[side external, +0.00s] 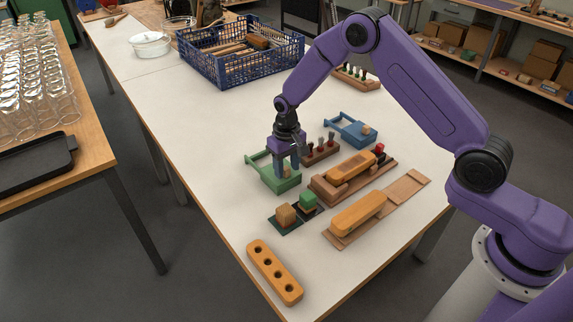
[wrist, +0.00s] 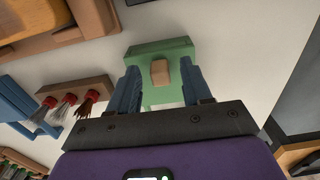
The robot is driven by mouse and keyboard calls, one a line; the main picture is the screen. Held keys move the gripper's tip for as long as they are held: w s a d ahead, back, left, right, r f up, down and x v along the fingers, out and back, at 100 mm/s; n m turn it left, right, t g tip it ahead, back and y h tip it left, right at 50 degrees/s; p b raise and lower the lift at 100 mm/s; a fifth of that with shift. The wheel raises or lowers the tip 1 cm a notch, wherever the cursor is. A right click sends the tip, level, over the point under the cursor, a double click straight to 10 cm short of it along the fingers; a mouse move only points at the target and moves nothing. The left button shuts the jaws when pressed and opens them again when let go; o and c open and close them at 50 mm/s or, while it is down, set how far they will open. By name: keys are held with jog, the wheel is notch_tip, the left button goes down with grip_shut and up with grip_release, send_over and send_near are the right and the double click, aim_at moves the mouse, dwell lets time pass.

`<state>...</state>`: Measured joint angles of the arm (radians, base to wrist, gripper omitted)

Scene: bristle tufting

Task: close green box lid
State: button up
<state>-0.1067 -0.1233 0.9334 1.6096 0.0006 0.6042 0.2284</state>
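The green box (side external: 268,180) stands on the white table, with a thin green bar or frame sticking out at its back left. In the wrist view the green box (wrist: 165,97) lies between and beyond my fingers, with a small tan wooden block (wrist: 160,72) on or in it. My gripper (side external: 286,164) is low over the green box, pointing down. In the wrist view its two blue fingers (wrist: 161,84) are spread apart, with no object clearly clamped. I cannot tell whether a fingertip touches the box. The gripper partly hides the box and its lid.
A rack with brushes (side external: 321,151) stands close right of my gripper. A blue box (side external: 350,130) is behind it. Wooden holders (side external: 345,178) and small block pads (side external: 286,218) lie nearer. A blue crate (side external: 238,55) is at the back. The table's left part is clear.

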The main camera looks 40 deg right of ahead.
aim_at(287, 169)
notch_tip(287, 169, up, 17)
jog(key=shift+r, duration=0.2)
dwell(0.5)
jog(key=s+r+n, duration=0.2)
jog(key=s+n, duration=0.2)
jog(key=s, duration=0.9)
jog(key=s+r+n, duration=0.2)
jog(key=s+n, duration=0.3)
jog(key=s, duration=0.8)
jog(key=s+d+n, duration=0.3)
jog(key=s+d, duration=0.2)
jog(key=s, duration=0.7)
jog(key=shift+d+f+n, duration=0.3)
jog(key=shift+d+f, duration=0.1)
jog(key=shift+f, duration=0.05)
